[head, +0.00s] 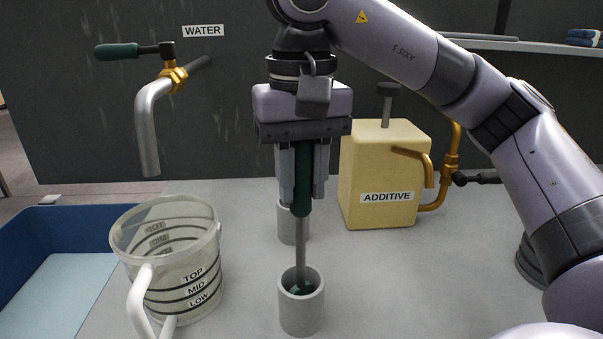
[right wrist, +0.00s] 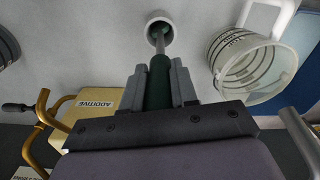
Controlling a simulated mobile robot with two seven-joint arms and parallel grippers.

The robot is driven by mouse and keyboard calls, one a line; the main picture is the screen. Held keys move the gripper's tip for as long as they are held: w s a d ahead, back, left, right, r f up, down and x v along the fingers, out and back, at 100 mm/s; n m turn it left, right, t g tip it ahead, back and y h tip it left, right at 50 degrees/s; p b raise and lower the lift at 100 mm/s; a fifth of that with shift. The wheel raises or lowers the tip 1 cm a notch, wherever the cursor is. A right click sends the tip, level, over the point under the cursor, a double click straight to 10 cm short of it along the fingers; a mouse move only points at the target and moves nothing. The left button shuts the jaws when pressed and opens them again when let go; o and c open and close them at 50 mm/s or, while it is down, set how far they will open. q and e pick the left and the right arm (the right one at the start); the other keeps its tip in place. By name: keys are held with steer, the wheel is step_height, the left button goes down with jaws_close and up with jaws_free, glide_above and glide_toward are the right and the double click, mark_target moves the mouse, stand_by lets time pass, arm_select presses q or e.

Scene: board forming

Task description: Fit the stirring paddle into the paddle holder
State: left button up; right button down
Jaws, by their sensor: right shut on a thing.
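My right gripper (head: 304,190) is shut on the green handle of the stirring paddle (head: 301,240). The paddle hangs nearly upright, with its grey shaft pointing down. Its green lower end is inside the mouth of the grey cylindrical paddle holder (head: 301,312) at the front; how deep it sits is hidden by the wall. In the right wrist view the gripper (right wrist: 160,85) grips the handle, and the shaft runs into the round opening of the holder (right wrist: 149,38). My left gripper is not in view.
A clear bucket (head: 192,262) marked TOP, MID, LOW stands left of the holder. A second grey cylinder (head: 286,224) stands behind the paddle. A yellow ADDITIVE tank (head: 385,168) is behind right, a WATER pipe (head: 147,130) back left, a blue basin (head: 60,230) far left.

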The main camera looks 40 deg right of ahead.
steer(key=shift+f, duration=0.45)
steer(key=c, duration=0.8)
jaws_free()
steer(key=shift+r, duration=0.15)
steer(key=shift+r+p, duration=1.3)
steer(key=shift+r, duration=2.2)
